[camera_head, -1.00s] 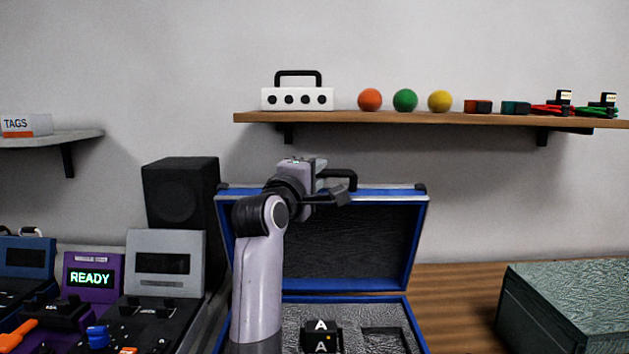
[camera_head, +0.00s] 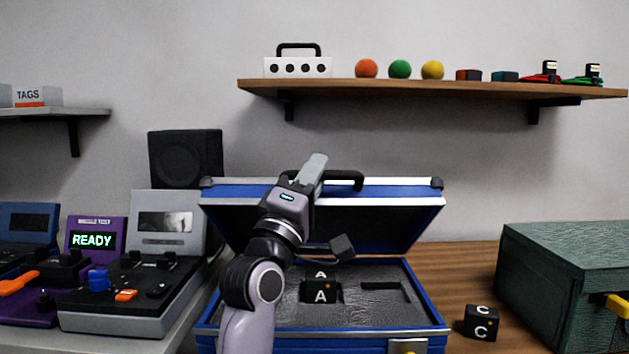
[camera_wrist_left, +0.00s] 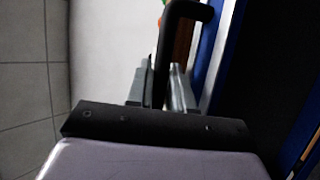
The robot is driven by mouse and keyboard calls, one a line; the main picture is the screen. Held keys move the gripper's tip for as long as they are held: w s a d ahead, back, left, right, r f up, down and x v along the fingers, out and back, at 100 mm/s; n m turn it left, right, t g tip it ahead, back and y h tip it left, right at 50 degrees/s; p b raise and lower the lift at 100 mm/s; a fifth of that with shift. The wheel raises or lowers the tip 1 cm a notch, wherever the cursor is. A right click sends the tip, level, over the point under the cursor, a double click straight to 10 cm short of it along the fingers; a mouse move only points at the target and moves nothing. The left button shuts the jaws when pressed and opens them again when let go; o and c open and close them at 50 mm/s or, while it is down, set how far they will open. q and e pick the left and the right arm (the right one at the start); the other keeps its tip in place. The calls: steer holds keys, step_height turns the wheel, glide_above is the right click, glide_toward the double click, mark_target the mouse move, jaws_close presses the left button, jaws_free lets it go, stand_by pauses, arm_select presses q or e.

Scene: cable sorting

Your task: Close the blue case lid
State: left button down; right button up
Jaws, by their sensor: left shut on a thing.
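The blue case (camera_head: 345,342) stands on the wooden table with its lid (camera_head: 405,199) partly open, hinged at the back and leaning forward over the base. The lid's black handle (camera_head: 346,179) is on its upper edge. My left gripper (camera_head: 313,172) is at the handle. In the left wrist view, the handle (camera_wrist_left: 185,12) runs down between the two grey fingers of my left gripper (camera_wrist_left: 160,80), which are shut on it. A black block marked A (camera_head: 321,291) sits in the grey foam of the base. My left arm hides part of the base. My right gripper is not in view.
A black cube marked C (camera_head: 481,322) lies right of the case, beside a green textured box (camera_head: 575,275). Consoles (camera_head: 165,225) stand left of the case. A black speaker (camera_head: 186,158) stands behind. A wall shelf (camera_head: 430,86) hangs above the lid.

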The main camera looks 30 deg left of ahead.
arm_select(q)
steer(key=shift+s+d+f+m+t+h+b, duration=0.7)
steer(key=shift+s+f+b, duration=0.7)
steer(key=shift+f+b, duration=1.6)
steer(key=shift+s+d+f+m+t+h+b, duration=0.5)
steer(key=shift+s+d+f+b, duration=0.75)
steer(key=shift+f+b, duration=1.75)
steer(key=shift+s+d+f+m+t+h+b, duration=0.4)
steer(key=shift+s+d+f+m+h+b, duration=0.9)
steer(key=shift+f, duration=2.85)
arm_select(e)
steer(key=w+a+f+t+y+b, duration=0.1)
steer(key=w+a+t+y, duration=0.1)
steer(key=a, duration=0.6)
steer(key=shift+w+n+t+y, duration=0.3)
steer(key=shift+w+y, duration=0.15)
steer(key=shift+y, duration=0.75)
arm_select(q)
steer(key=shift+s+a+f+n+y, duration=0.2)
steer(key=shift+a+n+y, duration=0.1)
steer(key=shift+a+y, duration=0.3)
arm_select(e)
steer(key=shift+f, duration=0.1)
arm_select(q)
steer(key=c, duration=1.4)
jaws_free()
steer(key=shift+r, duration=0.1)
steer(key=shift+v, duration=3.65)
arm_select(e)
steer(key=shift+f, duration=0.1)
